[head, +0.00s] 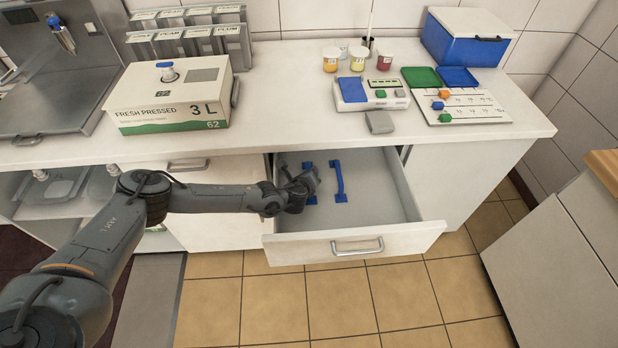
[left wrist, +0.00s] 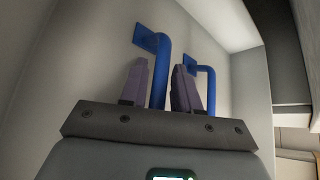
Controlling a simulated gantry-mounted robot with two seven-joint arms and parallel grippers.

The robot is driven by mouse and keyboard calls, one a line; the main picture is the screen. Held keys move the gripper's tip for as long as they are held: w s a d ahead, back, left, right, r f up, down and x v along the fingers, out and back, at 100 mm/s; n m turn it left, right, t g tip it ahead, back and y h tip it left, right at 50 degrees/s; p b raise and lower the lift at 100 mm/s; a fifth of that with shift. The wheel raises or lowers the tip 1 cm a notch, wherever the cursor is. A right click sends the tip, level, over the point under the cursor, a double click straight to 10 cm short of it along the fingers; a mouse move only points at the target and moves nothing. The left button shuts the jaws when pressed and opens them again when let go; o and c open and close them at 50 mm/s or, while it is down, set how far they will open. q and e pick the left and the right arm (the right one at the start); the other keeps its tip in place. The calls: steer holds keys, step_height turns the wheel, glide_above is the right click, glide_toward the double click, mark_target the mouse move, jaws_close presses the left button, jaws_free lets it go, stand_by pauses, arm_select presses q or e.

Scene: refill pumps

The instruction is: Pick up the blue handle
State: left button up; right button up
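Two blue handles lie in the open drawer (head: 375,200). The left handle (head: 307,165) is partly hidden by my left gripper (head: 308,182), while the right handle (head: 340,182) is clear beside it. In the left wrist view, my left gripper (left wrist: 161,90) has its two fingers apart. One blue handle (left wrist: 160,70) shows between the fingers, with narrow gaps on each side. The other blue handle (left wrist: 208,88) shows just right of the right finger. Whether the fingers touch the near handle is unclear. My right gripper is in neither view.
The drawer's walls surround my left gripper, and its front (head: 355,240) has a metal pull. The white counter (head: 280,120) above holds a juice box (head: 170,98), cups (head: 358,57), a blue-and-white device (head: 370,92), a tray with coloured pieces (head: 458,105) and a blue cooler box (head: 465,38).

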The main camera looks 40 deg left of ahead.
arm_select(q)
jaws_close()
steer(key=shift+r, duration=0.15)
